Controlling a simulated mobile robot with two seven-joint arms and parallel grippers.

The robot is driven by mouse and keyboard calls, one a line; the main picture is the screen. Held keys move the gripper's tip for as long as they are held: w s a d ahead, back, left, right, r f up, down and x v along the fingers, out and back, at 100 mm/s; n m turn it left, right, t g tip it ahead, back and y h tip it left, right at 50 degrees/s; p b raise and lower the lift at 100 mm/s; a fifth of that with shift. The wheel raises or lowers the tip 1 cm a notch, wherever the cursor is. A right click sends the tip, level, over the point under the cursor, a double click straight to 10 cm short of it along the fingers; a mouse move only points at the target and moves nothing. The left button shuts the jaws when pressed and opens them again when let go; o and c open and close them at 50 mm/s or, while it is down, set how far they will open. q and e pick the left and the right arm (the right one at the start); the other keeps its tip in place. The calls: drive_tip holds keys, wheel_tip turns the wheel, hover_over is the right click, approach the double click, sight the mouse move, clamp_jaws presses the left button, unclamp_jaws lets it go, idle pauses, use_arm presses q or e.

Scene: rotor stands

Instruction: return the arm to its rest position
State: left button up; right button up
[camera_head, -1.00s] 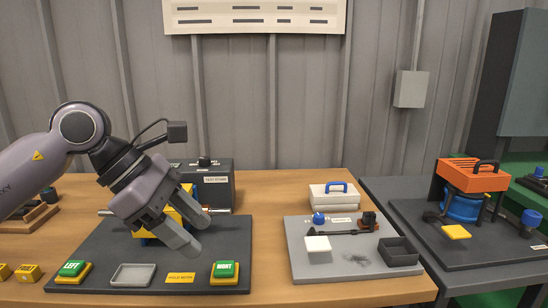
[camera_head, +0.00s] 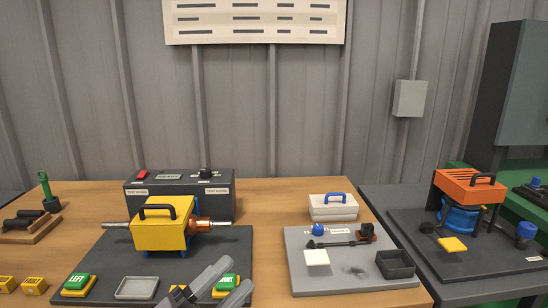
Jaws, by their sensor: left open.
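My left gripper (camera_head: 212,286) is low in the head view, at the bottom edge, with its two fingers apart and nothing visible between them. Its fingers cover part of the green right-hand button (camera_head: 229,279); I cannot tell whether they touch it. Most of the left arm is out of the picture. My right gripper is not in view. The yellow rotor stand (camera_head: 160,236) with a black handle stands on the dark mat (camera_head: 105,262), with a metal shaft (camera_head: 118,225) and a copper-coloured part (camera_head: 200,225) at its sides.
The green left button (camera_head: 77,283) and a grey tray (camera_head: 136,288) are at the mat's front. A dark control box (camera_head: 190,182) stands behind. A grey board (camera_head: 330,272) with small parts is to the right, then an orange-topped stand (camera_head: 470,186) on another table.

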use_arm(q)
drive_tip(key=s+a+f+n+t+y+p, duration=0.1)
drive_tip(key=s+a+f+n+y, duration=0.1)
drive_tip(key=a+f+n+y, duration=0.35)
drive_tip(key=s+a+f+n+y, duration=0.25)
drive_tip(key=f+n+y, duration=0.35)
drive_tip(key=f+n, duration=0.4)
drive_tip(key=s+a+f+n+g+y, duration=0.2)
drive_tip(key=s+f+n, duration=0.1)
drive_tip(key=s+f, duration=0.3)
drive_tip(key=s+a+f+n+g+y+p, duration=0.1)
drive_tip(key=s+a+f+n+g, duration=0.2)
drive_tip(key=s+f, duration=0.3)
drive_tip(key=shift+f+g+y, duration=0.3)
drive_tip(key=shift+f+y, duration=0.05)
drive_tip(key=shift+f, duration=0.3)
